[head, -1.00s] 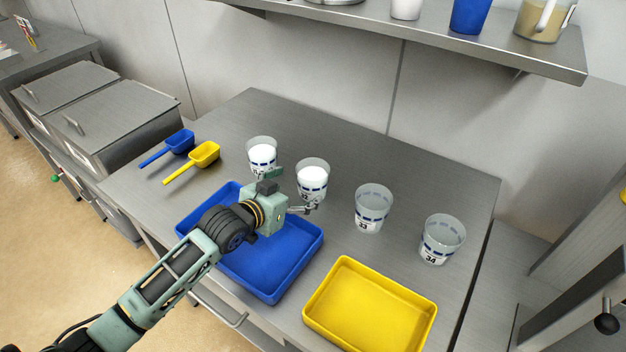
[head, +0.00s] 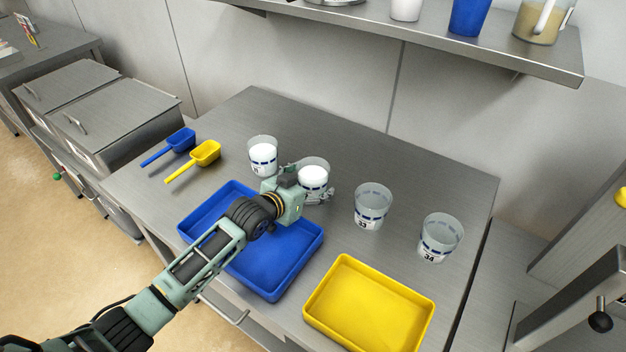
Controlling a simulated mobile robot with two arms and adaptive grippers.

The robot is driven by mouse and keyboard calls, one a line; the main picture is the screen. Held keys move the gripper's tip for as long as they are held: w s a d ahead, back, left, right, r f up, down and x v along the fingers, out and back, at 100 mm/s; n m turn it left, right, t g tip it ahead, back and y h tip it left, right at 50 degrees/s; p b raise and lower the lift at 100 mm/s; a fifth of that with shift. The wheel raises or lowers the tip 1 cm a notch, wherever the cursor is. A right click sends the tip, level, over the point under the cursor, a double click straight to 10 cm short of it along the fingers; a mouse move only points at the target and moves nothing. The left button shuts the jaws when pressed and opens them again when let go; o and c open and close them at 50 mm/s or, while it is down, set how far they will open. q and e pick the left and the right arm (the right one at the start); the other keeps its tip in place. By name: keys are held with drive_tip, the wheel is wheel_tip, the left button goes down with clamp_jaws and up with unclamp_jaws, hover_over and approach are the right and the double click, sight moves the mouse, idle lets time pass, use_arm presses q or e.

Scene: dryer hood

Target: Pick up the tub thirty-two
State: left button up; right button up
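Tub thirty-two (head: 313,177) is a clear tub with white contents, standing upright on the steel table. My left gripper (head: 310,181) is at this tub from the front left, with one finger on each side of it. The gripper hides the tub's label and lower front. I cannot tell whether the fingers touch the wall. My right gripper is not in view.
A tub with white contents (head: 262,157) stands close on the left. Empty tubs 33 (head: 372,208) and 34 (head: 439,240) stand to the right. A blue tray (head: 268,290) lies under my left arm, a yellow tray (head: 370,305) beside it. A shelf (head: 440,45) overhangs the back.

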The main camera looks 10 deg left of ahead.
use_arm(q)
drive_tip(key=c, duration=1.1)
drive_tip(key=shift+c, duration=0.2)
drive_tip(key=shift+r, duration=0.1)
